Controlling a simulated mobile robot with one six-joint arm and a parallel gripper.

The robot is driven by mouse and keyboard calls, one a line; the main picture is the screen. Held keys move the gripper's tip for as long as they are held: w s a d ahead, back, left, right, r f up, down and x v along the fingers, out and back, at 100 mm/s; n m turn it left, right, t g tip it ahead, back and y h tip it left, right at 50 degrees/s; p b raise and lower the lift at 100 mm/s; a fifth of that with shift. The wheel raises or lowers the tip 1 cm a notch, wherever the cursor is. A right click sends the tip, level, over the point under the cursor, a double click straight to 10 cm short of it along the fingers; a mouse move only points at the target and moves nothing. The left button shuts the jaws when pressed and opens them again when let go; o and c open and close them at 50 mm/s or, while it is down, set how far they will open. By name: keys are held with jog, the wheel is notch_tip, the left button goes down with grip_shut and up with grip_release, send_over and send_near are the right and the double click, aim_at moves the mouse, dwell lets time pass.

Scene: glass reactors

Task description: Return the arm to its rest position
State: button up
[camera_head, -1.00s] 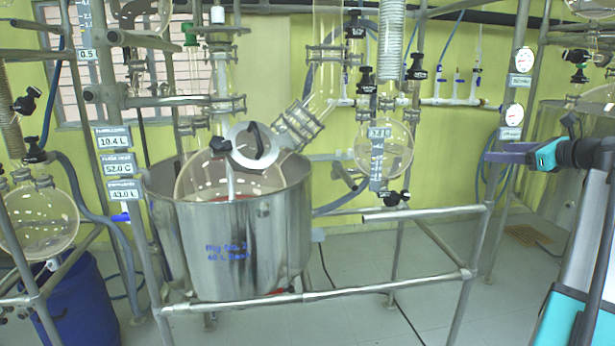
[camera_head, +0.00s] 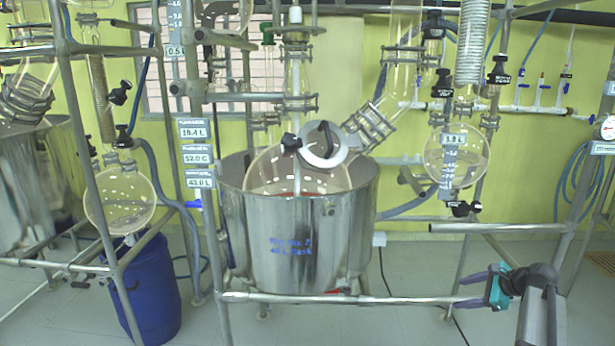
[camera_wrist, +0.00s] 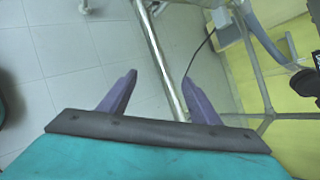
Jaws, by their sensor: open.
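My gripper (camera_head: 466,291) is at the lower right of the head view, at the right part of the front rail of the reactor frame. In the wrist view its two purple fingers (camera_wrist: 160,80) are apart with nothing between them but floor and a metal rail behind. My arm comes in from the lower right of the head view, with a teal band behind the fingers. Whether the fingers touch the rail cannot be told.
A steel vessel (camera_head: 298,244) with a glass reactor (camera_head: 280,172) stands inside the metal frame (camera_head: 390,299). A round receiving flask (camera_head: 470,165) hangs to its right. A blue drum (camera_head: 146,297) stands at left. Another steel vessel (camera_head: 25,170) is at far left. Floor is open at front right.

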jog(key=s+a+f+n+g, duration=0.2)
jog(key=s+a+f+n, duration=0.25)
jog(key=a+f, duration=0.45)
jog(key=s+a+f+n+g, duration=0.3)
jog(key=s+a+f, duration=0.35)
jog(key=f, duration=0.45)
jog(key=s+a+f+n+g, duration=0.2)
jog(key=s+a+f+n, duration=0.15)
jog(key=a+f, duration=0.6)
jog(key=s+a+f+n+g+h, duration=0.1)
jog(key=s+a+f+n+g, duration=0.1)
jog(key=s, duration=0.7)
jog(key=s+a+f+n+g+h, duration=0.2)
jog(key=s+f+n, duration=0.4)
jog(key=s, duration=0.4)
jog(key=s+a+f+n+g+h, duration=0.1)
jog(key=s+a+f+n, duration=0.3)
jog(key=s, duration=0.6)
notch_tip(320, 180, down, 2)
jog(key=shift+s+a+f+g+h, duration=0.25)
jog(key=shift+a+g+h, duration=0.1)
jog(key=shift+g, duration=0.45)
jog(key=c, duration=0.7)
jog(key=shift+o, duration=0.2)
jog(key=shift+a, duration=0.15)
jog(key=shift+a+n, duration=0.2)
jog(key=shift+n, duration=0.1)
